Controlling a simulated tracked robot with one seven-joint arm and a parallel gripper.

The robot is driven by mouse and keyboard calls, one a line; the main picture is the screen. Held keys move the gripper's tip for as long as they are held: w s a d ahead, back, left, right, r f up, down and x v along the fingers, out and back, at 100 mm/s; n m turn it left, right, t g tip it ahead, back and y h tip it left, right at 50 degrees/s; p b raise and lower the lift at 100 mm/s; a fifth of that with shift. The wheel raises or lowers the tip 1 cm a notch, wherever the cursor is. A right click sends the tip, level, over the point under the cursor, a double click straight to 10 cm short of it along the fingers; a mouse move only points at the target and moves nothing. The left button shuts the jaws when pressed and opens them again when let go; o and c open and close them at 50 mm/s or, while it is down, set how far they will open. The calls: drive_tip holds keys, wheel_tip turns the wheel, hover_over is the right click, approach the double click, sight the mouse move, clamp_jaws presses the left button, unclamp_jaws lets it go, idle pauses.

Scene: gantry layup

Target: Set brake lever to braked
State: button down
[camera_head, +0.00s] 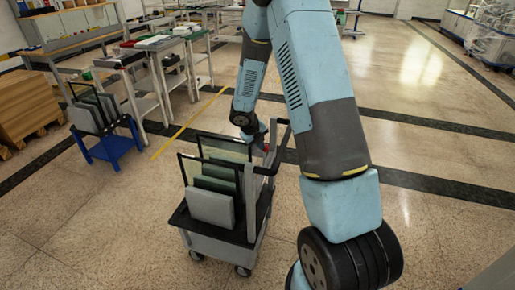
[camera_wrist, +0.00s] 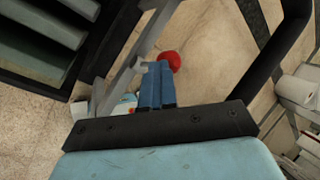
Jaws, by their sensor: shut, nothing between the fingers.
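A grey cart (camera_head: 256,226) with a black deck stands in the middle of the head view. A red knob, apparently the brake lever's end, (camera_wrist: 170,61) shows just beyond my fingertips in the wrist view. A small patch of its red (camera_head: 266,147) shows beside the cart's upright frame in the head view. The rest of the lever is mostly hidden, so I cannot tell its setting. My gripper (camera_wrist: 156,76) has its blue fingers shut together and empty, close to the knob. I cannot tell whether they touch it. In the head view the gripper is partly hidden behind the cart's frame.
Dark-framed panels (camera_head: 225,148) and grey slabs (camera_head: 211,208) stand upright on the cart. Its black handle (camera_wrist: 272,62) runs right of my fingers. A blue cart (camera_head: 112,150), workbenches and a brown stack (camera_head: 27,108) stand at left. The floor at right is mostly clear.

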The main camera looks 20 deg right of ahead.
drive_tip(key=shift+w+d+r, duration=0.1)
drive_tip(key=shift+w+d, duration=0.4)
drive_tip(key=shift+w, duration=0.05)
drive_tip(key=shift+d, duration=0.1)
drive_tip(key=w+r, duration=0.3)
drive_tip(key=r, duration=0.6)
drive_tip(key=shift+a, duration=0.35)
